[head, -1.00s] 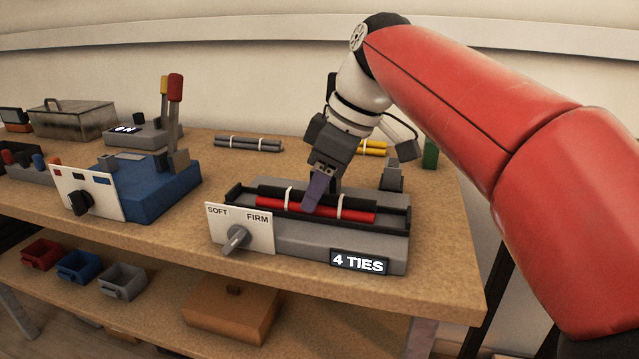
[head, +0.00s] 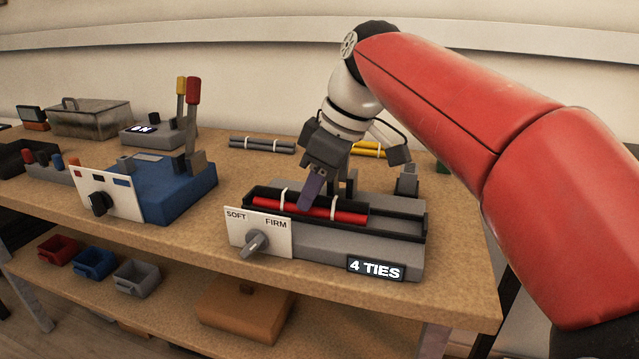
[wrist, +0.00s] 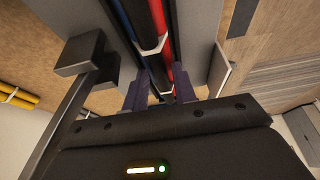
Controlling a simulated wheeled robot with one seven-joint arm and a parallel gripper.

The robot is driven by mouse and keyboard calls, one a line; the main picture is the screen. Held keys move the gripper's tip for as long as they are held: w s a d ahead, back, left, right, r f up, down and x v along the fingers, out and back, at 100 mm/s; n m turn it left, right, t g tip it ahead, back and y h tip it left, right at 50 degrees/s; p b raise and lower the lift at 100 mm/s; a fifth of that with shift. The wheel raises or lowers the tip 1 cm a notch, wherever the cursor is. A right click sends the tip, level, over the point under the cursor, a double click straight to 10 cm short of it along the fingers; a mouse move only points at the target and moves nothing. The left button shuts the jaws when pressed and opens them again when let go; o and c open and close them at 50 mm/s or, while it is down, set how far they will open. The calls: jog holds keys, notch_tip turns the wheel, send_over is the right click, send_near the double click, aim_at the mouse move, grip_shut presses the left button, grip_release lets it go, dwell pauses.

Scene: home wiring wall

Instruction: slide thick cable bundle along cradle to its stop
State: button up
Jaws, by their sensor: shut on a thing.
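The thick cable bundle (head: 345,215) is red, black and blue with white ties, and lies lengthwise in the dark-walled cradle (head: 424,228) on a grey base. Its left end is close to the cradle's left end, behind the SOFT/FIRM plate; I cannot tell whether it touches a stop there. An empty stretch of cradle shows to its right. My gripper (head: 311,200) reaches down from above with its purple fingers shut on the bundle between two ties. In the wrist view, the bundle (wrist: 158,20) runs between the fingers.
The SOFT/FIRM plate (head: 258,230) with its knob stands at the base's front left, beside a "4 TIES" display (head: 375,268). Grey rods (head: 262,145) and yellow rods (head: 368,150) lie behind. A blue lever fixture (head: 165,190) stands left, with bare table between.

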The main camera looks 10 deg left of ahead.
aim_at(329, 198)
jog(key=shift+a, duration=0.2)
jog(key=o, duration=1.1)
jog(key=p+v, duration=0.1)
jog(key=v, duration=0.6)
jog(key=shift+d+r+p, duration=0.15)
jog(key=shift+r+p, duration=0.2)
jog(key=shift+s, duration=0.1)
